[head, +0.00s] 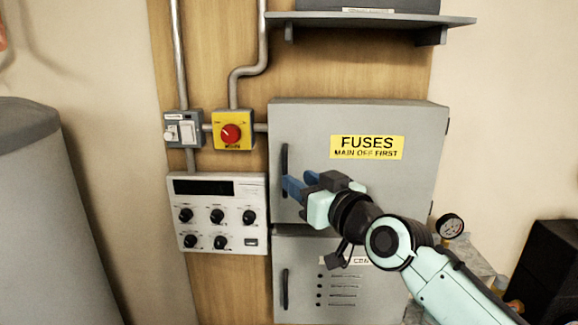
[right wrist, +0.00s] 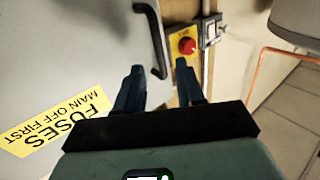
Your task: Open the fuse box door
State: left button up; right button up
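The grey fuse box door (head: 385,185) is closed and carries a yellow "FUSES MAIN OFF FIRST" label (head: 367,147). Its dark upright handle (head: 284,158) is at the door's left edge; the fingers hide its lower part in the head view. My right gripper (head: 290,188) is at the handle's lower part, its blue fingers pointing left. In the right wrist view the fingers (right wrist: 160,80) are apart, and one end of the handle (right wrist: 154,40) shows in the gap between their tips. I cannot tell whether they touch it. My left gripper is in neither view.
A lower grey cabinet (head: 300,260) sits beneath; a shelf (head: 370,19) is above.

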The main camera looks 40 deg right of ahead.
aim_at(287, 171)
jog(key=w, duration=0.2)
jog(key=w+p, duration=0.1)
jog(key=w, duration=0.1)
jog(key=shift+w+d+r, duration=0.1)
jog(key=shift+d, duration=0.15)
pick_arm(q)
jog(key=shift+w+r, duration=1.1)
pick_arm(e)
jog(key=shift+w, duration=0.45)
jog(key=shift+s, duration=0.1)
grip_shut()
